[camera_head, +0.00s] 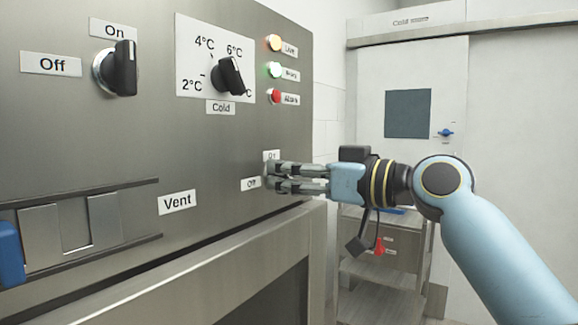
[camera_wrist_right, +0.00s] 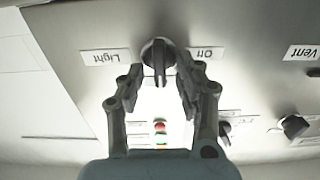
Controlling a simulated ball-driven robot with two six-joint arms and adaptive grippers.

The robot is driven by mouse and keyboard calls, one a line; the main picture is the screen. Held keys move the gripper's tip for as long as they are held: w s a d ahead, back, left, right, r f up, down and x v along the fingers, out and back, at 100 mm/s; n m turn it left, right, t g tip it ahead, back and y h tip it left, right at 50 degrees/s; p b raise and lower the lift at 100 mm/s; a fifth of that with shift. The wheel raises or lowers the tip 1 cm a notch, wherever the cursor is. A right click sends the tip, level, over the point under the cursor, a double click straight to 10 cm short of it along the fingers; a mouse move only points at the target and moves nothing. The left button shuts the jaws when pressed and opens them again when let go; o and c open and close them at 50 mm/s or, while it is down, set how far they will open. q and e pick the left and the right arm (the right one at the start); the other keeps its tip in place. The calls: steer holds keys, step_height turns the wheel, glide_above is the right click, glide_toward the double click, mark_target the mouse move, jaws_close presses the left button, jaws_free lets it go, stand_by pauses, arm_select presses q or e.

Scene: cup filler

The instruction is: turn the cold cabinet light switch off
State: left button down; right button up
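The light switch (camera_wrist_right: 157,56) is a dark rotary knob on the steel cabinet panel. In the wrist view, which is upside down, its grip bar points down the picture, not toward the Off label (camera_wrist_right: 206,53). A Light label (camera_wrist_right: 105,57) is on its other side. My right gripper (camera_wrist_right: 161,64) is open, with one finger on each side of the knob and gaps between. In the head view, my right gripper (camera_head: 271,179) is at the panel beside the On label (camera_head: 271,155) and Off label (camera_head: 250,184), hiding the knob. My left gripper is not in view.
A larger On/Off knob (camera_head: 118,68), a Cold temperature dial (camera_head: 228,76) and amber, green and red lamps (camera_head: 275,70) are higher on the panel. Vent slider plates (camera_head: 104,220) are at lower left. A ledge (camera_head: 225,240) juts out below the panel.

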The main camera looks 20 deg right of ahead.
steer(key=shift+w+a, duration=0.1)
steer(key=shift+c, duration=0.3)
jaws_close()
